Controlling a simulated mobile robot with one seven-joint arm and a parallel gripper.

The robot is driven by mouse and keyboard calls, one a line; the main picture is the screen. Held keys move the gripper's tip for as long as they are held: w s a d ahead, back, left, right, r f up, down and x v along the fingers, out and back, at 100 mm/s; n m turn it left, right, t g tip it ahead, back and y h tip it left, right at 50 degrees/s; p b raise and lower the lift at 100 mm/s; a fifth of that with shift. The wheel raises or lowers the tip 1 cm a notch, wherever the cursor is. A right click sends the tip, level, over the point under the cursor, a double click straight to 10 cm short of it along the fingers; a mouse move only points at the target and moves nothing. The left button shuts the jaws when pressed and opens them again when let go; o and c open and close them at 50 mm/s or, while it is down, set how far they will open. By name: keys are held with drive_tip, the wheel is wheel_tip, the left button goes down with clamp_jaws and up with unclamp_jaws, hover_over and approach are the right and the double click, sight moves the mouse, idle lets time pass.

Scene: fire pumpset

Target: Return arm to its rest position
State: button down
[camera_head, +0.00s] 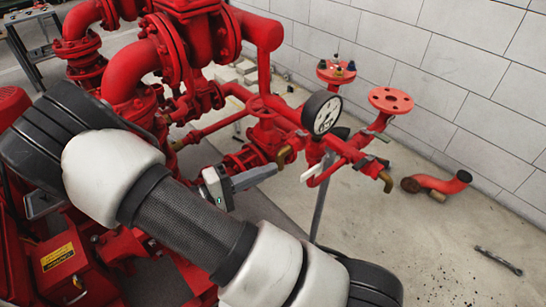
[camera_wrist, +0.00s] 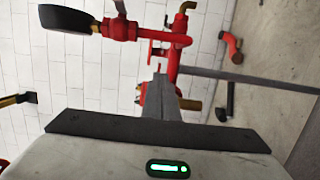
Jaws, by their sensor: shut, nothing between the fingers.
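My gripper (camera_head: 274,172) is shut and empty, its grey fingers pressed together. My white and black arm crosses the lower left of the head view and hides part of the pumpset.
A round gauge (camera_head: 322,113) and a red flange (camera_head: 391,100) stand right of my gripper. A loose red elbow pipe (camera_head: 437,184) and a wrench (camera_head: 498,260) lie on the floor. A tiled wall (camera_head: 440,50) is behind. Floor at the right is mostly clear.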

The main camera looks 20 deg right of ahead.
drive_tip(key=shift+a, duration=0.2)
drive_tip(key=s+r+m+g+y, duration=0.2)
drive_tip(key=s+r+m+y, duration=0.1)
drive_tip(key=s+r+y, duration=1.05)
drive_tip(key=a+r+t+y+p, duration=0.1)
drive_tip(key=r+t+y+p, duration=0.1)
drive_tip(key=r+p, duration=0.8)
drive_tip(key=a+r+n+t+y+p, duration=0.1)
drive_tip(key=a+r+t+y+p, duration=0.1)
drive_tip(key=r+p, duration=0.9)
wheel_tip(320, 180, up, 6)
drive_tip(key=shift+w+t, duration=0.25)
drive_tip(key=shift+t, duration=0.25)
drive_tip(key=shift+a, duration=0.1)
